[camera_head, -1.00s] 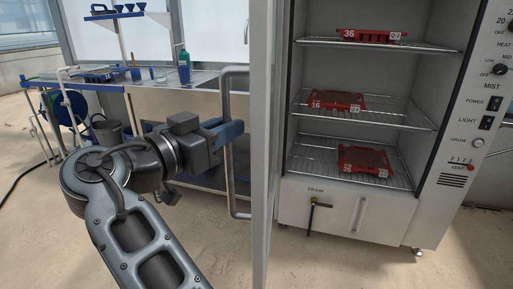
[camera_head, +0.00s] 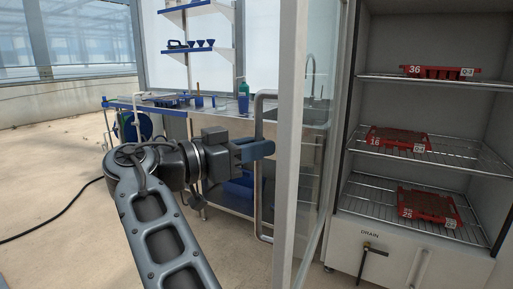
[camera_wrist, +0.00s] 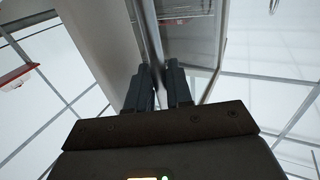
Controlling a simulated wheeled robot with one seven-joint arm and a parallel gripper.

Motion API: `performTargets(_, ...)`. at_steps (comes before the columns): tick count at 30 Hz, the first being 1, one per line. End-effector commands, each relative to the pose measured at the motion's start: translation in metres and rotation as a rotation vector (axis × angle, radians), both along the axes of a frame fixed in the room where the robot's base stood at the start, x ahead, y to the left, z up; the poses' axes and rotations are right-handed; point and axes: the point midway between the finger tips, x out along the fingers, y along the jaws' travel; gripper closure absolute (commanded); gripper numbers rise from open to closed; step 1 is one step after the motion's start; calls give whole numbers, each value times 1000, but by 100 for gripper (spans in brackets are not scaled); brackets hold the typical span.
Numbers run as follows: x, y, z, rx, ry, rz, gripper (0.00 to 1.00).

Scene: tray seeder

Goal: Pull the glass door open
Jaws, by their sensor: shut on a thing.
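The glass door (camera_head: 314,150) stands swung open from the cabinet (camera_head: 352,215), seen at a steep angle in the head view. Its long metal bar handle (camera_head: 259,212) is on the left side of the door frame. My gripper (camera_head: 262,149) is shut on the handle at about mid-height. In the wrist view my gripper's two dark fingers (camera_wrist: 159,88) stand on either side of the metal handle bar (camera_wrist: 153,45). The door frame's pale edge (camera_wrist: 95,40) shows beside it.
Inside the cabinet, red trays (camera_head: 398,138) sit on wire shelves (camera_head: 440,152). A steel bench (camera_head: 190,112) with blue items stands behind my arm, with a bucket and blue reel near it. The floor at left (camera_head: 50,160) is clear apart from a black hose.

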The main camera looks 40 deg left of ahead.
Motion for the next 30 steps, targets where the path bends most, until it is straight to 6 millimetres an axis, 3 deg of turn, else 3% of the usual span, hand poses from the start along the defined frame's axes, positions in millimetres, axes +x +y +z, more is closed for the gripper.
performTargets(1,10,-6,3,4,2,-9,100)
performTargets(2,10,-6,3,4,2,-9,78)
performTargets(7,7,-5,2,3,1,-8,63)
performTargets(17,-3,-1,1,1,1,-4,63)
performTargets(30,-60,20,0,2,2,-6,63)
